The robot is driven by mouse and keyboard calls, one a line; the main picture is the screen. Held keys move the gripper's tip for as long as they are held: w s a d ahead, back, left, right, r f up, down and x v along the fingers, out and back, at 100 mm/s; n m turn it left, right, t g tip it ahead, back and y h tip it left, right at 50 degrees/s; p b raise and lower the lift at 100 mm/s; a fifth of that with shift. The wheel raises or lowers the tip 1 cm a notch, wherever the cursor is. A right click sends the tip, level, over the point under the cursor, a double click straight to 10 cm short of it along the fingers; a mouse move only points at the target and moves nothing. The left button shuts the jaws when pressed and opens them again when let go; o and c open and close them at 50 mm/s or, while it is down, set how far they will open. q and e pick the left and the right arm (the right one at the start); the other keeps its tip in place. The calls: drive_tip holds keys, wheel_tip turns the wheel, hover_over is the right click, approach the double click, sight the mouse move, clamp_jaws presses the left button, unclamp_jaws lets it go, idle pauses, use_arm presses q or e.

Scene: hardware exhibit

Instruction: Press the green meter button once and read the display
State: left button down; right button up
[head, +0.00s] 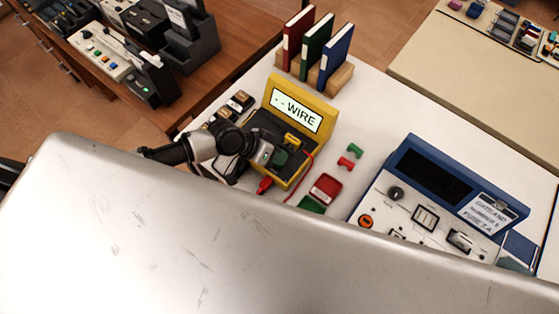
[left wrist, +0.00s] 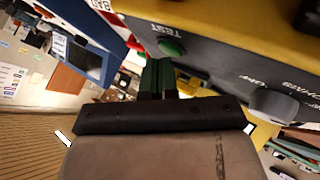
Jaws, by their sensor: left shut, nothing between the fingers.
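The yellow meter (head: 328,99) stands on the white table, its lit display (head: 296,110) reading "- - WIRE". In the left wrist view, the green button (left wrist: 172,46) sits on the meter's dark grey panel beside the word TEST. My left gripper (head: 279,157) is at the meter's front panel, and the button cannot be made out there in the head view. In the left wrist view, its dark green fingertips (left wrist: 158,66) are shut and empty, close beside the button; I cannot tell whether they touch it. My right gripper is not in view.
A red lead (head: 309,163) runs by the meter's right side. A red tray (head: 325,188) and small red and green parts lie to the right. A blue and white instrument (head: 434,177) stands farther right. Three binders (head: 316,46) stand behind the meter.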

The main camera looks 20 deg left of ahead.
use_arm(q)
drive_tip(key=shift+f, duration=0.2)
drive_tip(key=shift+r, duration=0.15)
drive_tip(key=shift+r+p, duration=0.75)
drive_tip(key=shift+r, duration=0.05)
wheel_tip(320, 180, up, 5)
drive_tip(key=p, duration=0.4)
drive_tip(key=shift+r+p, duration=0.1)
drive_tip(key=shift+p, duration=0.25)
idle(0.5)
